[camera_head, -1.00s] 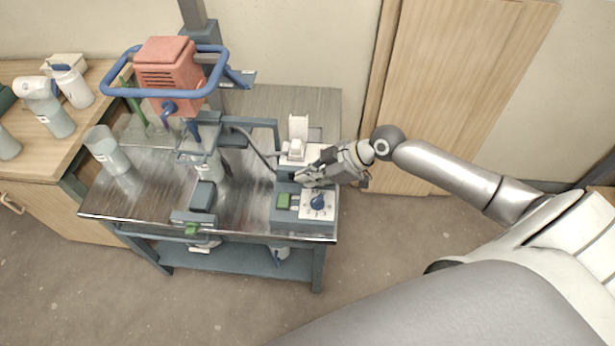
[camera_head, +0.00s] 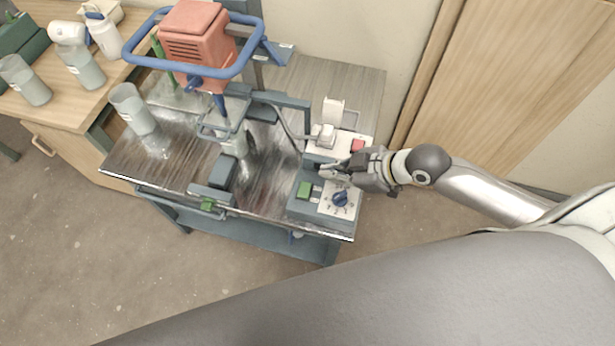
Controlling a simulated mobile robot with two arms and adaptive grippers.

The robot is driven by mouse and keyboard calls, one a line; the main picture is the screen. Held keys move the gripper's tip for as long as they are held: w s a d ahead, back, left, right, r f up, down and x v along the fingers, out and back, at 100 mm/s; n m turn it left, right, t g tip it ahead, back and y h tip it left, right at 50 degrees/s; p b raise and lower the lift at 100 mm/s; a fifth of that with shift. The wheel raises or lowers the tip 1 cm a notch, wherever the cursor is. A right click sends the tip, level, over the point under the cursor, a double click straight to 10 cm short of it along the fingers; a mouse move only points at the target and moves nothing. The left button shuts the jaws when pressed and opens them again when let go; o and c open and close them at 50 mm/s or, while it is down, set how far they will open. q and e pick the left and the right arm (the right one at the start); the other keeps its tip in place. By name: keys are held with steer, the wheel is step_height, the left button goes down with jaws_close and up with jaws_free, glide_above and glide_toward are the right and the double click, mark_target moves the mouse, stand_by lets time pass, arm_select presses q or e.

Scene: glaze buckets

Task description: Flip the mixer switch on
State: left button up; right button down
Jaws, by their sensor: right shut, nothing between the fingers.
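The mixer has a red motor head (camera_head: 195,45) ringed by a blue tubular handle, above a metal-topped cart. Its grey control box (camera_head: 298,210) sits at the cart's front right corner, with a green switch (camera_head: 305,190) and a blue dial (camera_head: 341,198) on a white plate. Whether the green switch is on or off cannot be told. My right gripper (camera_head: 332,172) is shut and empty, with its fingertips over the back of the box, behind the dial and right of the green switch. Contact cannot be told. My left gripper is not in view.
A white power strip (camera_head: 318,146) with a plug and a red switch (camera_head: 357,146) lies just behind my right gripper. A clear container (camera_head: 133,110) stands at the cart's left. A wooden counter (camera_head: 75,112) with bottles and containers is further left.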

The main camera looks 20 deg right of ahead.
steer(key=p, duration=0.2)
glide_above(307, 187)
steer(key=f, duration=0.6)
steer(key=shift+s+a+f, duration=0.1)
steer(key=shift+s+f, duration=0.25)
steer(key=shift+w+f, duration=0.2)
steer(key=shift+f, duration=1)
steer(key=shift+w+f, duration=0.1)
steer(key=shift+f, duration=0.85)
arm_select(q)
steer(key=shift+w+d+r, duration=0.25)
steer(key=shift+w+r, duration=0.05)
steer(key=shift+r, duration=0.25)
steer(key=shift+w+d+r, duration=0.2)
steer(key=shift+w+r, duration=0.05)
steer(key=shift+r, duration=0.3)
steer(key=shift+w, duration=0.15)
